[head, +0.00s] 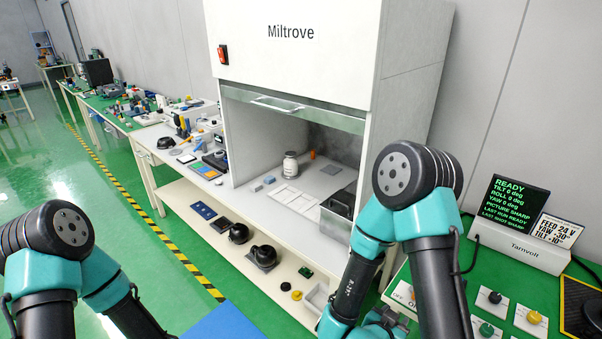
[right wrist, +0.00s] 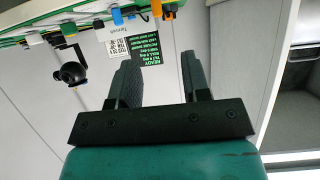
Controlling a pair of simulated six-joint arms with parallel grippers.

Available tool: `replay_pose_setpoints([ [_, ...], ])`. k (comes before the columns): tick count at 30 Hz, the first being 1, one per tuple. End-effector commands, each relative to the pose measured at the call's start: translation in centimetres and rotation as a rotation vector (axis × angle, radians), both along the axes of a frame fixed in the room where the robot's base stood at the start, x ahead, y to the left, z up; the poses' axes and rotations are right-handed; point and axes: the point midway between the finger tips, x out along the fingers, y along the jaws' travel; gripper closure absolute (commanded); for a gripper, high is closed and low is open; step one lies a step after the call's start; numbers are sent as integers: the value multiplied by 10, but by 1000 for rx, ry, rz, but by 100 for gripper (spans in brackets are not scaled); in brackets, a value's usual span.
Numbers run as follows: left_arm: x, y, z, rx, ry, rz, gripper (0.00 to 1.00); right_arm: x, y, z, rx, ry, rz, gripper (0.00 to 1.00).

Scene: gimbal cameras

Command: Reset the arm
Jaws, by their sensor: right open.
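My right arm (head: 415,200) is bent, with its elbow raised in front of the white cabinet's right side. In the right wrist view my right gripper (right wrist: 162,77) is open, its two dark fingers apart with nothing between them. My left arm (head: 65,240) is bent at the lower left of the head view; its gripper is out of the picture. The display (head: 510,215) with green text reads READY and stands on the green bench at the right; it also shows upside down beyond the fingers in the right wrist view (right wrist: 138,48).
Knobs (head: 533,317) sit on the green bench (head: 470,270). A dark camera-like device (right wrist: 70,73) appears left of the fingers.

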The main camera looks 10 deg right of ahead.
Motion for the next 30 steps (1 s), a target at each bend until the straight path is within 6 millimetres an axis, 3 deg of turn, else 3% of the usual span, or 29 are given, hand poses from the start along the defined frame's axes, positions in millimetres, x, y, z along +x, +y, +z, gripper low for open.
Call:
replay_pose_setpoints([
  [5,0,0,0,0,0,0,100,14,7,-39,155,80,106,57],
  [10,0,0,0,0,0,0,100,23,27,-91,376,224,282,57],
  [18,0,0,0,0,0,0,100,9,65,-153,675,517,589,57],
  [24,0,0,0,0,0,0,100,-18,80,-178,813,736,791,57],
  [30,0,0,0,0,0,0,100,-30,83,-184,851,826,872,57],
])
